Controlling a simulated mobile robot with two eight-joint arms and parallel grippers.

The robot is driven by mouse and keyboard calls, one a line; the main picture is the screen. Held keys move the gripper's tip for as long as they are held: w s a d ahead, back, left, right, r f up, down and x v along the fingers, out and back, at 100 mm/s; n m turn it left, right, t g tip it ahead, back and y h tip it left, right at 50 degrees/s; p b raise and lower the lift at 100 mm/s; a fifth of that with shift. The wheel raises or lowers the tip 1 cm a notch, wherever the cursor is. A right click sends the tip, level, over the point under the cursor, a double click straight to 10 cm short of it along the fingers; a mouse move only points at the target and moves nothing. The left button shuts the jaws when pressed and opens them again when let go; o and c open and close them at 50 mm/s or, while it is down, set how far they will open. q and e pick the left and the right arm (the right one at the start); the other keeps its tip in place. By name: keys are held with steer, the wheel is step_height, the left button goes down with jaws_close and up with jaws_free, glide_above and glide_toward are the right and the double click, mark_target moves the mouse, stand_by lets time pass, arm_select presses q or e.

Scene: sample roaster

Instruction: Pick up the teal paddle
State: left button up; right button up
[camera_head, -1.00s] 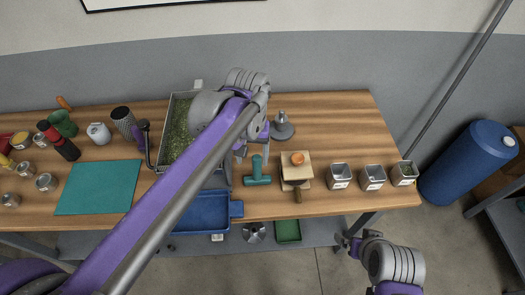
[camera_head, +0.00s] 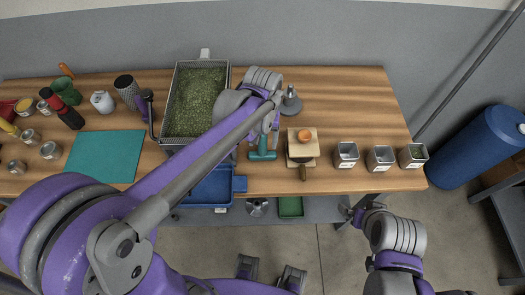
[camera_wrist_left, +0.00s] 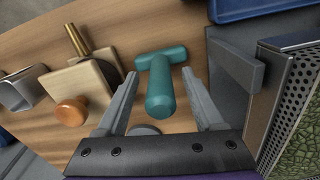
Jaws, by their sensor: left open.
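The teal paddle (camera_head: 262,154) lies on the wooden table right of the metal tray, its T shape partly hidden by my left gripper. In the left wrist view the paddle (camera_wrist_left: 161,84) has its crossbar far and its handle pointing toward the wrist. My left gripper (camera_head: 260,145) is open over the paddle. In the wrist view one finger of the left gripper (camera_wrist_left: 158,76) is on each side of the handle, with visible gaps and nothing held. My right gripper (camera_head: 350,213) is away in front of the table edge, apparently open and empty.
A wooden block with an orange knob (camera_head: 305,136) sits close right of the paddle. The metal tray of green beans (camera_head: 163,136) and blue bin (camera_head: 208,190) are left. A grey metal stand (camera_head: 291,105) is behind. Several labelled tins (camera_head: 380,158) stand farther right.

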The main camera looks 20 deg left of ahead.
arm_select(q)
steer(key=shift+f, duration=0.65)
jaws_close()
